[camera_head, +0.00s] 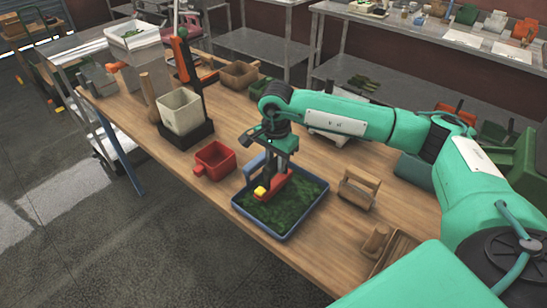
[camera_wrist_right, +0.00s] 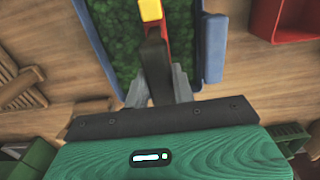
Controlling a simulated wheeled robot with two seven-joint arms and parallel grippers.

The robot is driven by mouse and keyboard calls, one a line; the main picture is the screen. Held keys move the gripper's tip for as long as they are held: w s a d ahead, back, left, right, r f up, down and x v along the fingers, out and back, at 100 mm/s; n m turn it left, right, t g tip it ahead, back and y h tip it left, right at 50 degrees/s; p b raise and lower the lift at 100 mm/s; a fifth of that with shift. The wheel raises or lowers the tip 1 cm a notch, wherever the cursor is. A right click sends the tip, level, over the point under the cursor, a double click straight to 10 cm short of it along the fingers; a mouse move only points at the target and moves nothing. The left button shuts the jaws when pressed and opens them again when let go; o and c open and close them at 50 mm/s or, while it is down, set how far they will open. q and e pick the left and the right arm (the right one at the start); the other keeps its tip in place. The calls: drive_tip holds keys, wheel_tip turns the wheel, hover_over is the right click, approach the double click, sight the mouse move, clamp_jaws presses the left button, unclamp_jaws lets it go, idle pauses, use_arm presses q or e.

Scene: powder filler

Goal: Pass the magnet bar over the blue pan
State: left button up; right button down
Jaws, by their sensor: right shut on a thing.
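The blue pan (camera_head: 296,229) sits on the wooden table near its front edge. It holds a layer of green material (camera_head: 292,212), and a raised blue part (camera_head: 254,168) stands at its left side. The magnet bar (camera_head: 280,190) is red with a yellow end (camera_head: 261,191). My right gripper (camera_head: 273,171) is shut on the bar and holds it over the pan. In the right wrist view the gripper (camera_wrist_right: 157,88) grips a dark upright part, with the yellow end (camera_wrist_right: 151,10) beyond it over the green material. I cannot tell whether the bar touches the material. My left gripper is not in view.
A red box (camera_head: 214,161) stands just left of the pan. A cream bin (camera_head: 181,112) on a dark base is farther left. A wooden holder (camera_head: 359,189) stands to the right, and wooden pieces (camera_head: 376,240) lie nearer the front right. Bare tabletop shows between them.

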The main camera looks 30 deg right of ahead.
drive_tip(key=shift+s+d+p, duration=1.15)
drive_tip(key=shift+s+d, duration=0.05)
drive_tip(key=shift+s, duration=1.7)
drive_tip(key=w+b, duration=0.1)
drive_tip(key=w+a+b, duration=0.1)
drive_tip(key=w, duration=0.1)
drive_tip(key=w+a+b, duration=0.1)
drive_tip(key=shift+w+b, duration=0.3)
drive_tip(key=shift+b, duration=0.1)
drive_tip(key=s+d+r, duration=0.2)
drive_tip(key=s+r, duration=0.3)
drive_tip(key=r, duration=0.1)
drive_tip(key=shift+p, duration=0.4)
